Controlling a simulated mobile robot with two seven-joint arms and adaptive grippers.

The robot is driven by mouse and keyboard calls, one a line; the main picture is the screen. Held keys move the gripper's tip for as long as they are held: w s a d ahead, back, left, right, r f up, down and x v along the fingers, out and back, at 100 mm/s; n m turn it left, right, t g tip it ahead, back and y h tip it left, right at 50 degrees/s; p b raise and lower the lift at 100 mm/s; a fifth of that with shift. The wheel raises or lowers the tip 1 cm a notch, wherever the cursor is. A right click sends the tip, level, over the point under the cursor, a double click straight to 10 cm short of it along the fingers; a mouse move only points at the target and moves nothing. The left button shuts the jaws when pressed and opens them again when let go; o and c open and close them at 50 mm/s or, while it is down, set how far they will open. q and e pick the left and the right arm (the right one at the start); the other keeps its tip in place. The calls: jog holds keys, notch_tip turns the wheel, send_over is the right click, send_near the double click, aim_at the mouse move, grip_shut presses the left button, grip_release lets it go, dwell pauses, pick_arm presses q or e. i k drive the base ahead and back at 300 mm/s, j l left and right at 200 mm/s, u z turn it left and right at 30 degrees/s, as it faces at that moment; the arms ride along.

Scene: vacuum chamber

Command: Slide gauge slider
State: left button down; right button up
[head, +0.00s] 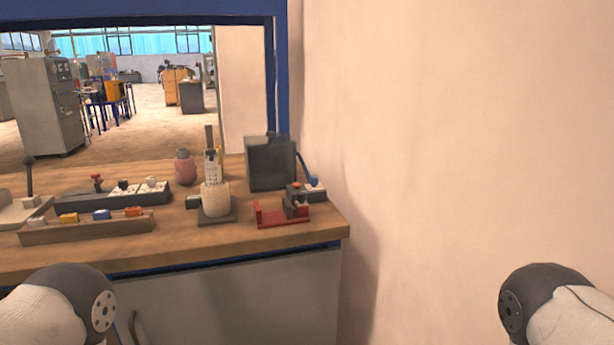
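An upright gauge (212,168) with a pale marked scale plate stands on the bench. Its rounded cream body (215,199) rests on a dark flat base. A small yellow part (219,154) shows beside the scale near its top. I cannot tell for sure which part is the slider. Neither gripper is in view. Only rounded dark and white links of my arms show at the lower left and lower right, away from the gauge.
The wooden bench (170,240) also bears a pink vessel (185,168), a dark grey box (270,163), a red-based clamp device (283,215), a dark power strip (100,198) and a wooden rack (85,229) with coloured blocks. A plain wall (460,130) closes off the right.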

aim_at(212, 156)
jog(key=i+j, duration=0.6)
jog(key=j, duration=0.15)
jog(key=i+j, duration=0.6)
jog(key=j, duration=0.15)
